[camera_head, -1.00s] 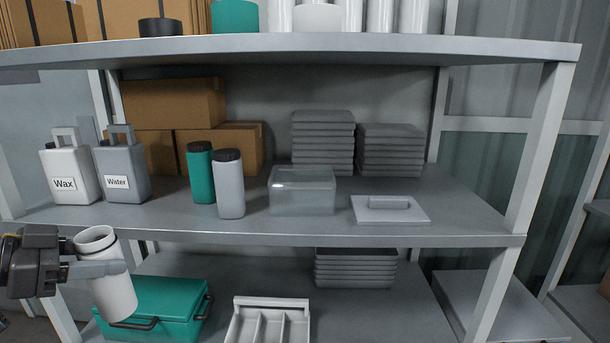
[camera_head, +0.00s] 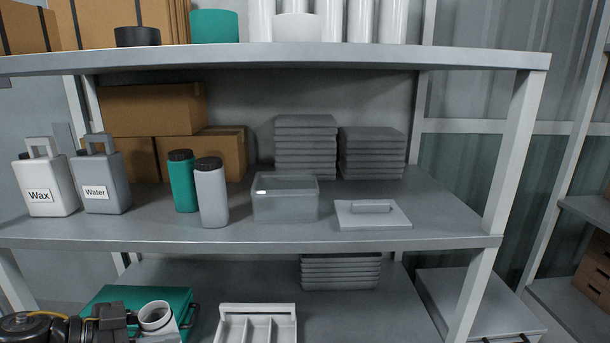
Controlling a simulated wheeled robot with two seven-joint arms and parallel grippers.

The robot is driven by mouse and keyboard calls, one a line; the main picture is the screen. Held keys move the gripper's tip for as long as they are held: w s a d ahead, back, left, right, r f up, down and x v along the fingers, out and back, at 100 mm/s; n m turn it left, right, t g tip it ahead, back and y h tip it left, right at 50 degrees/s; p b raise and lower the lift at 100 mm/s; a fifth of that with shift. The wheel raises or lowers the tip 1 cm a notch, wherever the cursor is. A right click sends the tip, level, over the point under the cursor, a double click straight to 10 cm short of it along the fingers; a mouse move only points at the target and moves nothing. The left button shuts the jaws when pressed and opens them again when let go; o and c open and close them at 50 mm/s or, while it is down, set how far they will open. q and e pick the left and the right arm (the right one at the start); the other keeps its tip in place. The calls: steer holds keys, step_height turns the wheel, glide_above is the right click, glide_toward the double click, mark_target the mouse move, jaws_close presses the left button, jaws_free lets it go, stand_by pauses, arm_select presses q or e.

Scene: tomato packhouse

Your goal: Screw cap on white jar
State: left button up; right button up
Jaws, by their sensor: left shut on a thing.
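The white jar (camera_head: 157,314) is at the lower left, with its open mouth showing and no cap on it. My left gripper (camera_head: 145,329) is shut on it, in front of the teal case on the lower shelf. The jar's lower part is cut off by the picture's bottom edge. A dark, round, cap-like piece (camera_head: 138,36) lies on the top shelf at the left; I cannot tell if it fits the jar. My right gripper is not in view.
The middle shelf (camera_head: 420,222) holds wax (camera_head: 42,180) and water (camera_head: 102,180) jugs, capped teal (camera_head: 183,184) and grey (camera_head: 212,196) bottles, a clear box (camera_head: 285,203) and a grey lid (camera_head: 371,217). Below are the teal case (camera_head: 120,297) and a divided tray (camera_head: 257,312).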

arm_select(q)
steer(key=s+d+f, duration=0.1)
steer(key=d+f, duration=0.2)
steer(key=f, duration=0.4)
steer(key=shift+s+d, duration=0.4)
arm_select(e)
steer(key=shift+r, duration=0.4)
arm_select(q)
steer(key=shift+r, duration=0.1)
steer(key=w+d+f+m+g+h, duration=0.1)
steer(key=d+m+g, duration=0.3)
steer(key=d, duration=0.4)
steer(key=w+d+f+m+g+h, duration=0.1)
steer(key=d+m+g, duration=0.3)
steer(key=d, duration=0.4)
steer(key=shift+d+g+h, duration=0.2)
steer(key=shift+g+h, duration=0.1)
steer(key=shift+g, duration=0.3)
steer(key=shift+w+a+f, duration=0.1)
steer(key=shift+a, duration=0.05)
steer(key=s+a+r+n+t+y, duration=0.2)
steer(key=a+n+t, duration=0.5)
steer(key=a, duration=0.9)
steer(key=shift+n+t, duration=0.3)
steer(key=shift+t, duration=0.8)
steer(key=shift+r, duration=0.1)
